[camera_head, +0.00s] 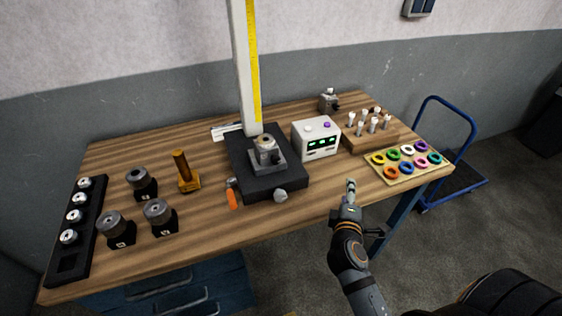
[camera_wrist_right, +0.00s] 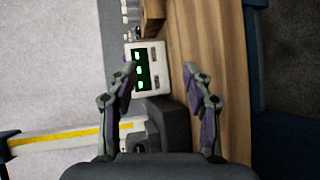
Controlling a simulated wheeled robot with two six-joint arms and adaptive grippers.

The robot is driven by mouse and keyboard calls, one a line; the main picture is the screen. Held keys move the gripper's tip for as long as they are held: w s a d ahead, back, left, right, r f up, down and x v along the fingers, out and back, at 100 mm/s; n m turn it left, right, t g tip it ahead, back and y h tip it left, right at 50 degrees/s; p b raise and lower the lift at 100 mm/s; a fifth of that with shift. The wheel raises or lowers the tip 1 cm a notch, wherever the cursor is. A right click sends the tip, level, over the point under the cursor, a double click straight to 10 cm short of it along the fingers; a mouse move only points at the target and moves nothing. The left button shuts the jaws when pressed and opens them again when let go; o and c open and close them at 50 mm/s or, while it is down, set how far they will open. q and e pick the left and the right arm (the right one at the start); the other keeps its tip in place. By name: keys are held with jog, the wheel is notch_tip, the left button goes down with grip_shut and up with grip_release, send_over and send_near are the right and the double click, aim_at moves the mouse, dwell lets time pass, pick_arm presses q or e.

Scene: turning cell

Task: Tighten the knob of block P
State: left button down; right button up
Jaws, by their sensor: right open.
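I cannot read a letter P on any block. Dark blocks with round grey metal tops stand at the left: one at the back (camera_head: 141,184), one in front (camera_head: 116,229) and one beside it (camera_head: 159,217). Another grey block with a round metal top (camera_head: 266,153) sits on the black base (camera_head: 283,184) of a column stand. A grey round knob (camera_head: 280,196) shows at the base's front edge. My right gripper (camera_head: 351,186) is over the table's front edge, right of the base. In the wrist view it is open (camera_wrist_right: 160,68) and empty. My left gripper is out of view.
A white box with green displays (camera_head: 317,145) stands right of the stand and shows in the wrist view (camera_wrist_right: 155,83). The tall column (camera_head: 243,60) rises behind the block. A small vise-like block (camera_head: 327,102), peg rack (camera_head: 360,143) and colored-ring board (camera_head: 398,177) stand right.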

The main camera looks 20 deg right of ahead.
jog(key=w+a+r+n+t+y, duration=0.25)
jog(key=a+r+n+t, duration=0.2)
jog(key=n, duration=0.45)
jog(key=n+y, duration=0.7)
jog(key=n, duration=1)
send_near(277, 161)
jog(key=shift+m+t, duration=0.3)
jog(key=shift+t, duration=0.05)
jog(key=w+p, duration=0.1)
jog(key=w, duration=0.2)
jog(key=w+p, duration=0.1)
jog(key=w, duration=0.2)
jog(key=w+p, duration=0.1)
jog(key=w, duration=0.2)
jog(key=shift+w+a+f, duration=0.15)
jog(key=shift+a+f, duration=0.15)
jog(key=shift+f, duration=0.05)
